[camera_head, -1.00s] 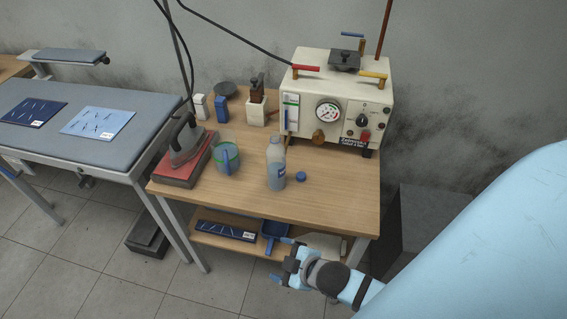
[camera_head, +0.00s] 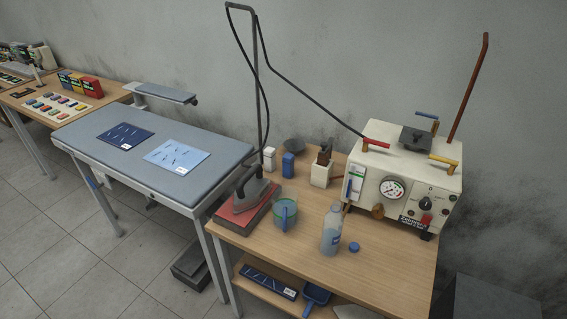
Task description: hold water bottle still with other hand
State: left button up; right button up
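The water bottle (camera_head: 331,232) is a clear, upright plastic bottle with a pale label. It stands on the wooden table (camera_head: 275,250) near its front edge. Its top looks uncapped, and a small blue cap (camera_head: 354,247) lies on the table just right of it. Neither of my grippers shows in the current head view. Nothing is touching the bottle.
A cream machine (camera_head: 405,187) with a gauge stands behind right. A padded ironing board (camera_head: 160,140) adjoins on the left.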

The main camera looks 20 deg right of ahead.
aim_at(333, 221)
jog(key=z, duration=1.25)
jog(key=i+j, duration=0.1)
jog(key=j, duration=0.25)
jog(key=i+j, duration=0.15)
jog(key=j, duration=0.15)
jog(key=i+j, duration=0.1)
jog(key=j, duration=0.25)
jog(key=i+j, duration=0.15)
jog(key=j, duration=0.15)
jog(key=i+j, duration=0.1)
jog(key=j, duration=0.25)
jog(key=z, duration=0.95)
